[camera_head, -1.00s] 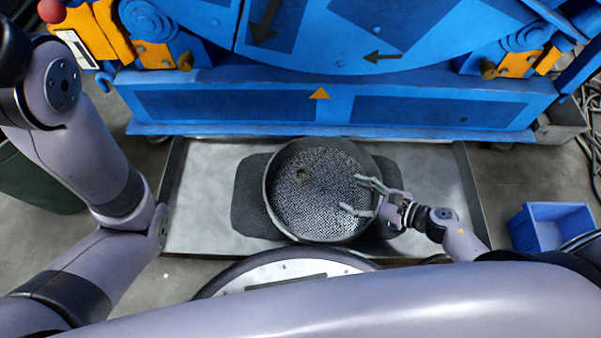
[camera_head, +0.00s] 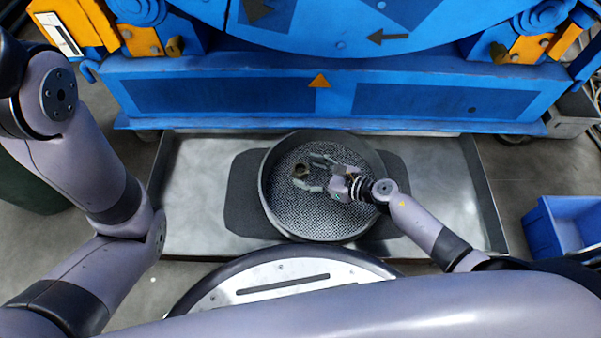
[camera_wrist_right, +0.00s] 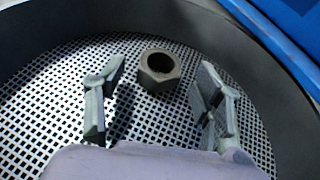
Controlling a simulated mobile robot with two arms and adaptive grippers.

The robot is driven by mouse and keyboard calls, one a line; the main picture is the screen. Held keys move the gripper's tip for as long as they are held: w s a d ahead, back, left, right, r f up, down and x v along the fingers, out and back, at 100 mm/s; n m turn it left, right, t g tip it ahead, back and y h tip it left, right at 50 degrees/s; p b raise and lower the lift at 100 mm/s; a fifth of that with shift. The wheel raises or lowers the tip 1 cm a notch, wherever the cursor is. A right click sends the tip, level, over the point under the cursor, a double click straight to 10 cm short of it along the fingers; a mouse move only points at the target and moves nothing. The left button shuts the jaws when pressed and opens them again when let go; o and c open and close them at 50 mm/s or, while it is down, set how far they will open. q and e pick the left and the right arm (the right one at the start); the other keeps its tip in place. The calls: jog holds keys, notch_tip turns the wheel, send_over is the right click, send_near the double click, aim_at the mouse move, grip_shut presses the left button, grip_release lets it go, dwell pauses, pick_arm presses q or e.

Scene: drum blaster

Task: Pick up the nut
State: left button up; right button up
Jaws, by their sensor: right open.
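The nut (camera_head: 301,170) is a small dark hex nut lying on the perforated floor of a round dark sieve basket (camera_head: 265,200). In the right wrist view the nut (camera_wrist_right: 160,70) lies hole-up on the mesh, ahead of the fingers and roughly between their lines. My right gripper (camera_head: 309,173) is open inside the basket, its fingertips close to the nut. In the right wrist view the open fingers of the right gripper (camera_wrist_right: 160,92) stand one on each side, with nothing between them touching. My left arm is at the left, but its gripper is out of view.
The basket stands on a dark mat (camera_head: 240,205) in a shallow metal tray (camera_head: 195,200). Its raised wall surrounds the nut. A large blue machine (camera_head: 230,95) stands behind. A blue bin (camera_head: 565,225) is at the right.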

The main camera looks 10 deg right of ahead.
jog(key=shift+w+a+f, duration=0.3)
jog(key=shift+w+a, duration=0.1)
jog(key=shift+a, duration=0.05)
